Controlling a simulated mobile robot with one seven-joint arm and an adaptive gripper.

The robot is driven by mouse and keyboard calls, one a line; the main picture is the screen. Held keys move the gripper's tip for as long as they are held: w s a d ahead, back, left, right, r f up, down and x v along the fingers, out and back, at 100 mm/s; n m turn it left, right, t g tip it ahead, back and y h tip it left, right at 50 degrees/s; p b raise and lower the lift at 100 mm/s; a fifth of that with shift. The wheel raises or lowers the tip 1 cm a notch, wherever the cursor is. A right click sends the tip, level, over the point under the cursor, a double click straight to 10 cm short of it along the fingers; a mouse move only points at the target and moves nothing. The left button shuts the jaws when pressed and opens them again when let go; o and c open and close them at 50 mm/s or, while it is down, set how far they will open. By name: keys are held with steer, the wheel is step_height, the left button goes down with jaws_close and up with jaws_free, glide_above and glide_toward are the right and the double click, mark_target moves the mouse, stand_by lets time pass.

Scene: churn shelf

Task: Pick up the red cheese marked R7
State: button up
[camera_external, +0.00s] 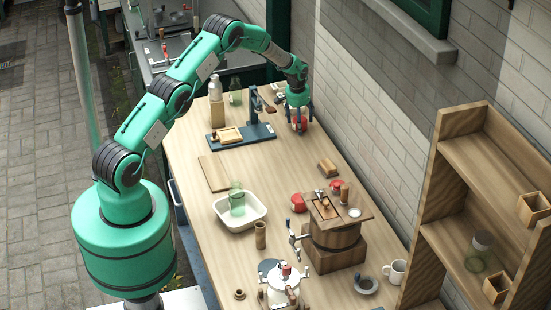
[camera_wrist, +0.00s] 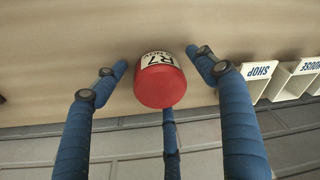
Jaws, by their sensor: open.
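The red cheese (camera_wrist: 162,87) is a short round block with a white label reading R7, upside down in the wrist view. It stands on the wooden table between the spread blue fingers of my gripper (camera_wrist: 160,66), with gaps visible on its left and right. A third finger shows below it in the picture; whether that one touches it is unclear. In the external view my gripper (camera_external: 299,110) points down over the red cheese (camera_external: 300,123) at the table's wall side, and its fingers partly hide the cheese.
A dark blue press stand (camera_external: 258,133) is just left of my gripper. White boxes marked SHOP (camera_wrist: 259,75) and HOUSE (camera_wrist: 299,75) stand close on the right in the wrist view. Red rounds (camera_external: 298,203) lie nearer the wooden churn (camera_external: 334,238). The brick wall (camera_external: 365,120) is close behind.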

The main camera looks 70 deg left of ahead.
steer(key=c, duration=1.3)
steer(key=shift+r, duration=0.15)
steer(key=shift+r, duration=4.85)
steer(key=shift+c, duration=0.2)
